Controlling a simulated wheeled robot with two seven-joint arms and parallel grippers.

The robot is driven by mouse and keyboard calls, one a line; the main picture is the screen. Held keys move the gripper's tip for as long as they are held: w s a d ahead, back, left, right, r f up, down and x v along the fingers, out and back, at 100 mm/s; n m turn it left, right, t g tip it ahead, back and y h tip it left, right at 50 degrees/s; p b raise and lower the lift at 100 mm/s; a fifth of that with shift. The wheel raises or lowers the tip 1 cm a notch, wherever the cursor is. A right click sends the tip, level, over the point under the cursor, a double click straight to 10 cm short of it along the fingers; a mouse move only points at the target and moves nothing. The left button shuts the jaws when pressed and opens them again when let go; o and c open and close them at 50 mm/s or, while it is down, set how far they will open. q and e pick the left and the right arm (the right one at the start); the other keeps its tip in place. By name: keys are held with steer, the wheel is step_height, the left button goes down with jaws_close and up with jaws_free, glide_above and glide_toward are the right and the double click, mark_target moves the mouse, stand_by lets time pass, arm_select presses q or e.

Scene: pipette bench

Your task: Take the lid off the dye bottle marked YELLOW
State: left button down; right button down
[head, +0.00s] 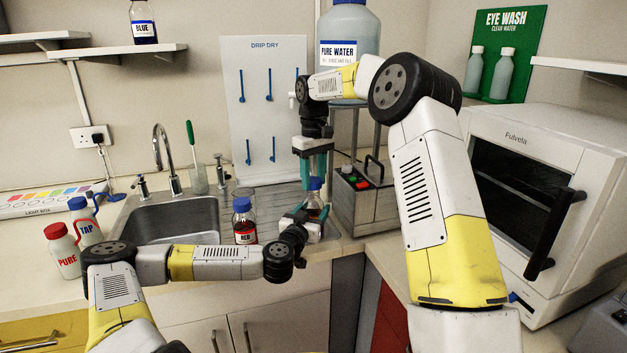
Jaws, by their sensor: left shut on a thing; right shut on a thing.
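A small bottle (313,203) with amber-looking contents and a blue lid (315,184) is at the right end of the drainer by the sink. Its label is hidden, so I cannot read YELLOW on it. My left gripper (307,215) comes in low from the left and is shut on the bottle's body. My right gripper (315,176) points straight down from above and is shut on the blue lid. The lid appears to sit at the bottle's top; I cannot tell whether there is a gap.
The RED bottle (244,222) with a blue lid stands left of my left gripper, close to my forearm. A metal device (362,205) stands close on the right. The sink (172,222), TAP bottle (84,222) and PURE bottle (63,252) are further left.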

mark_target(314, 179)
steer(key=shift+r, duration=1.8)
arm_select(q)
steer(key=shift+c, duration=1.9)
jaws_free()
